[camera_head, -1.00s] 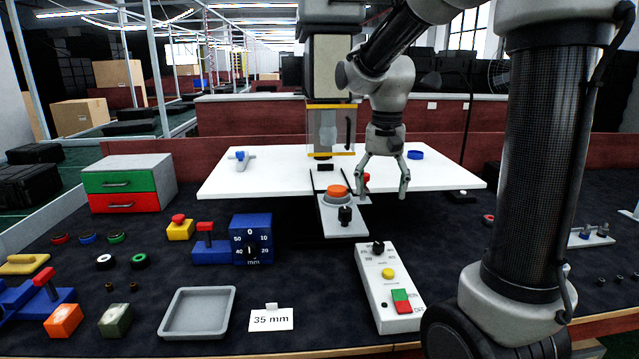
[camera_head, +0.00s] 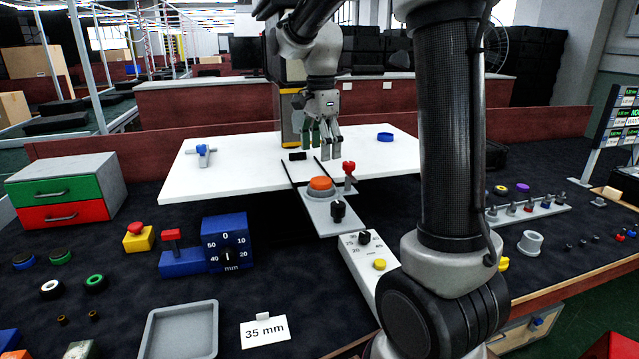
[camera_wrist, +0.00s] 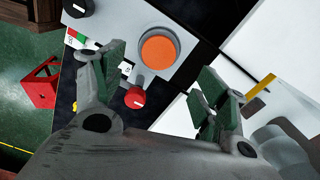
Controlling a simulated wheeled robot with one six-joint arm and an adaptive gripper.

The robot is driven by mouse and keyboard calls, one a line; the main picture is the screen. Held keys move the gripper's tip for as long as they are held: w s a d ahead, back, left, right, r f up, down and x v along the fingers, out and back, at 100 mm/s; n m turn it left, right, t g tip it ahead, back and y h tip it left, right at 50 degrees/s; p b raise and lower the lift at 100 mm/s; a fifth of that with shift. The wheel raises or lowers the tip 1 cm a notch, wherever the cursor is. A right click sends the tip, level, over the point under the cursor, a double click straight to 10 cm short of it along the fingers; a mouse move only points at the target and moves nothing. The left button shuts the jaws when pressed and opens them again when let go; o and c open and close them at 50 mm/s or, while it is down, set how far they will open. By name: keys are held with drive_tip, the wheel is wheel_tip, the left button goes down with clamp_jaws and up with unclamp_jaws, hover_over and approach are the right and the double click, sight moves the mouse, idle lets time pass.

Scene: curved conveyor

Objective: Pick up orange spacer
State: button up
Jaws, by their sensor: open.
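An orange disc (camera_head: 320,184) sits on a round grey base on the grey plate at the front of the white table. It also shows in the wrist view (camera_wrist: 158,52), at the upper middle between my fingers. I cannot tell whether it is the spacer or a button; no orange ring shows elsewhere. My gripper (camera_head: 324,154) is behind and above the disc, over the white table, pointing down. It is open and empty. In the wrist view its green-padded fingers (camera_wrist: 163,68) are spread wide apart.
A red knob (camera_head: 348,167) stands right of the disc and a black knob (camera_head: 338,211) in front. A blue ring (camera_head: 385,137) lies on the white table (camera_head: 240,170). A grey tray (camera_head: 181,338) and a purple ring (camera_head: 522,188) are on the dark bench.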

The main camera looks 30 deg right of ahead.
sight(321, 180)
wheel_tip(321, 180, down, 8)
drive_tip(key=shift+s+r, duration=0.1)
drive_tip(key=shift+r, duration=0.05)
idle(0.3)
drive_tip(key=c, duration=1.1)
